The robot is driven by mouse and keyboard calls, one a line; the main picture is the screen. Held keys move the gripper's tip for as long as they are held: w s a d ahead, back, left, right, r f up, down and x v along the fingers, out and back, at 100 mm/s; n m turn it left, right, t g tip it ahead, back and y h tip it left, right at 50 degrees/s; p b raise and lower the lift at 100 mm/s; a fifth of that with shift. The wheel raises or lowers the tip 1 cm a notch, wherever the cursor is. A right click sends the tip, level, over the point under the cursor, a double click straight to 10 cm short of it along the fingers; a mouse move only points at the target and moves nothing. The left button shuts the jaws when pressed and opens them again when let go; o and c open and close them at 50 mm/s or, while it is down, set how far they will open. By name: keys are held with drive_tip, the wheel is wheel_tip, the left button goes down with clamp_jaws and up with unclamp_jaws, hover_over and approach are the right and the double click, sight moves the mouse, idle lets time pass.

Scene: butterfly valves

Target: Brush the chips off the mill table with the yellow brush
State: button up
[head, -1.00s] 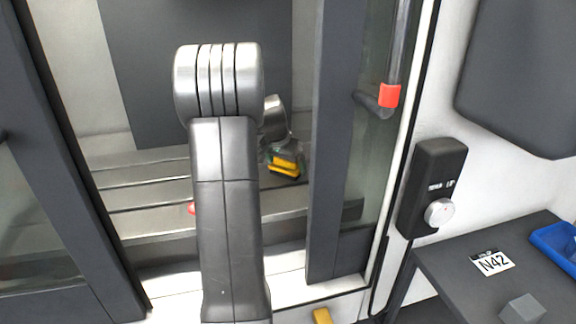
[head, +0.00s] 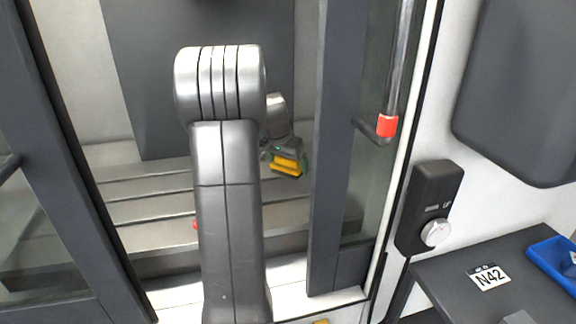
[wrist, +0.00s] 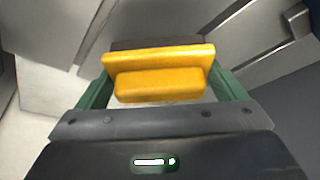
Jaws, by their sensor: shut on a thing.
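The yellow brush (head: 287,165) is inside the machine, near the right side of the door opening. In the wrist view the brush (wrist: 160,75) lies between the green fingers of my gripper (wrist: 165,88), which is shut on it. Dark bristles show beyond its yellow body. The slotted grey mill table (head: 150,188) spans the opening below and to the left of the brush. My arm hides the middle of the table. I cannot make out chips on the table. I cannot tell whether the bristles touch the table.
The door frame (head: 330,200) stands close to the right of my gripper. A door handle with a red band (head: 387,126) and a control box with a knob (head: 436,232) are further right. A side table (head: 440,285) holds a blue bin (head: 555,262) and an N42 label (head: 489,277).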

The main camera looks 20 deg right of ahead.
drive_tip(key=shift+r, duration=0.3)
drive_tip(key=shift+r+p, duration=1.05)
drive_tip(key=shift+r, duration=0.45)
